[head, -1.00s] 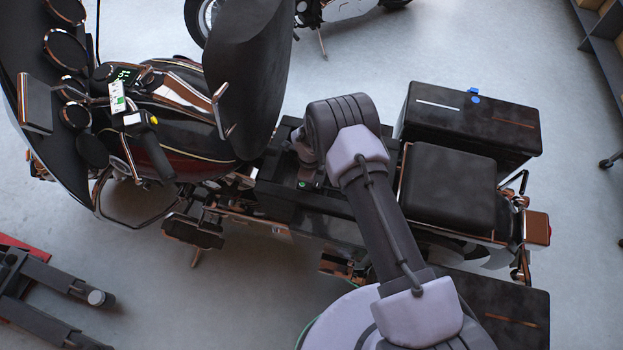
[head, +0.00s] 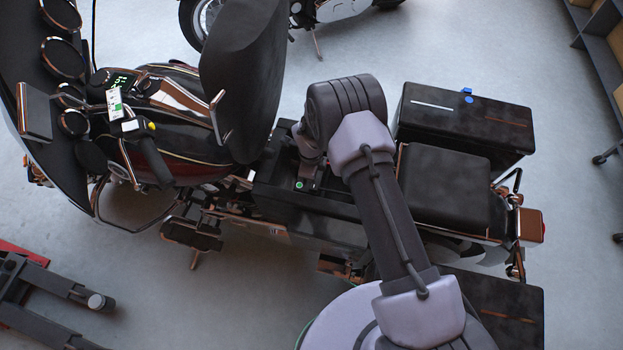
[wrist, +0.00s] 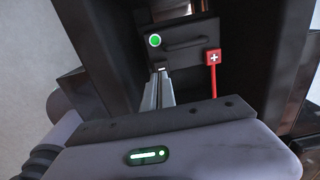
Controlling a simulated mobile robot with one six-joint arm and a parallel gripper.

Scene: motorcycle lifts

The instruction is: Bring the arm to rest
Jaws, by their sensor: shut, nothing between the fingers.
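My gripper (wrist: 163,90) shows in the wrist view as narrow grey fingers, shut and empty. They point into the dark open bay of the motorcycle, towards a dark block (wrist: 185,45) with a round green light and a handle. I cannot tell if the fingertips touch the block. In the head view my arm reaches over the motorcycle's middle (head: 325,215), bent, with its wrist end low over the bay where the seat opens. The fingers there are mostly hidden by the arm.
The raised seat (head: 245,75) stands left of my arm. The rear seat (head: 445,190) and a black side case (head: 465,125) lie close on the right. A red tag with a white cross (wrist: 213,57) is beside the block. Shelving (head: 600,60) stands far right.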

